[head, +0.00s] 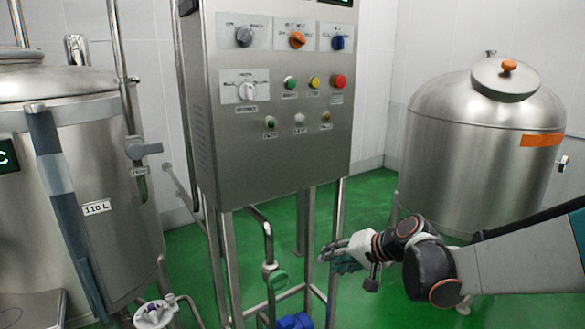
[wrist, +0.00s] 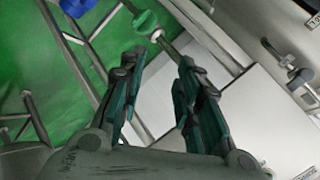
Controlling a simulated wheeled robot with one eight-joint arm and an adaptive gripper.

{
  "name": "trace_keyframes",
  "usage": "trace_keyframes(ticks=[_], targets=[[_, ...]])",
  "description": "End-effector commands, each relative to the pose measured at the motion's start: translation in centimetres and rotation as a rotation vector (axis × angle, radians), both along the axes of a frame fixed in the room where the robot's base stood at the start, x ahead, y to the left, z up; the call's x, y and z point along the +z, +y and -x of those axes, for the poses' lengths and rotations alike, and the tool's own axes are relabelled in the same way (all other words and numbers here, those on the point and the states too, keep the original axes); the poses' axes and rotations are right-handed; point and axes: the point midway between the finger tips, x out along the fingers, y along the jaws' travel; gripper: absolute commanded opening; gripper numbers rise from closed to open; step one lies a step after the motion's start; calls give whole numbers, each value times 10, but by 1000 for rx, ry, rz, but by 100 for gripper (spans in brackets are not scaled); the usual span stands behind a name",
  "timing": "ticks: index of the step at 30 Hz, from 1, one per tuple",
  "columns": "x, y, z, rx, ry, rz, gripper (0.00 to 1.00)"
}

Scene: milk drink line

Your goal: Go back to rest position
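My gripper (head: 345,255) is in front of the lower right leg of the control panel stand in the head view, with my arm coming in from the right edge. In the wrist view my gripper (wrist: 155,90) shows two green-and-black fingers spread apart with nothing between them. A green valve handle (wrist: 146,22) is beyond the fingertips there and looks apart from them. The same green valve (head: 277,279) is on a pipe left of my gripper in the head view.
The control panel (head: 270,150) with knobs and buttons stands in the centre. A steel tank (head: 100,180) marked 110 L is at left, and a lidded tank (head: 470,150) at right behind my arm. A blue part (head: 295,321) is low on the pipework. Green floor (head: 375,195) shows between panel and right tank.

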Motion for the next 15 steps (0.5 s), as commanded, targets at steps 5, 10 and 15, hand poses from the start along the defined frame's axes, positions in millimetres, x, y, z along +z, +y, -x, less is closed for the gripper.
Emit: trace_keyframes(ticks=[5, 10, 15], targets=[[23, -9, 49, 5, -4, 130, 31], [37, -21, 96, 11, -10, 255, 31], [45, -35, 144, 18, -20, 379, 31]])
